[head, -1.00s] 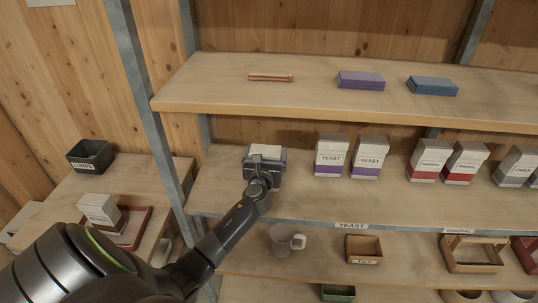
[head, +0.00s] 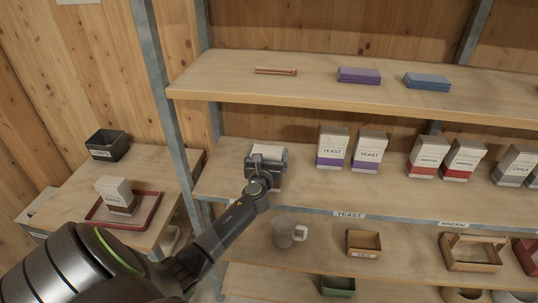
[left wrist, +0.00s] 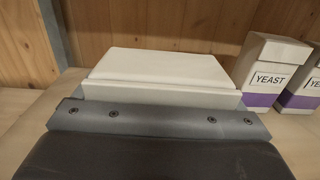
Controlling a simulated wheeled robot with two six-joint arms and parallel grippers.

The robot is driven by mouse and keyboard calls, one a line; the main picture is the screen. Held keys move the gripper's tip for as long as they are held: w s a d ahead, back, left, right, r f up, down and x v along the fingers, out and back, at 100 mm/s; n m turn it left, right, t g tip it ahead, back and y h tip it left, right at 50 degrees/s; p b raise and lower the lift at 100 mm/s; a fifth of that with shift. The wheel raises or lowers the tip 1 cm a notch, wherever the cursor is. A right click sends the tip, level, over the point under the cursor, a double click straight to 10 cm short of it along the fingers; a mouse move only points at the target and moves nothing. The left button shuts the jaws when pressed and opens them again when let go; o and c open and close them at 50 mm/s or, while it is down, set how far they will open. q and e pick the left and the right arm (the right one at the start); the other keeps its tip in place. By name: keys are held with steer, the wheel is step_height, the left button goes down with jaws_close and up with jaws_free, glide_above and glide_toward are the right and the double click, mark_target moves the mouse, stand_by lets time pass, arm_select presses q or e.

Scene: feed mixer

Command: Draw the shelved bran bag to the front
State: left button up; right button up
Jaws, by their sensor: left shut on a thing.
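A pale bag (head: 270,148), taken as the shelved bran bag, stands at the left end of the middle shelf (head: 300,190). My left gripper (head: 264,164) is shut on it from the front and hides most of it, including any label. In the left wrist view the bag's white top (left wrist: 160,68) shows upright beyond the grey gripper (left wrist: 158,118). My right gripper is in neither view.
Two yeast bags (head: 331,148) stand to the right, apart from the held bag, with red-banded mineral bags (head: 427,156) further along. A shelf board (head: 300,88) runs above. A mug (head: 286,233) stands below. A brown-banded bag (head: 117,194) sits in a red tray (head: 152,206) at left.

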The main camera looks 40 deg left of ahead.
arm_select(q)
steer(key=o, duration=0.8)
steer(key=shift+s+d+f, duration=0.1)
steer(key=shift+s+d, duration=0.2)
steer(key=shift+s, duration=0.3)
steer(key=b+v, duration=0.1)
steer(key=v, duration=1.5)
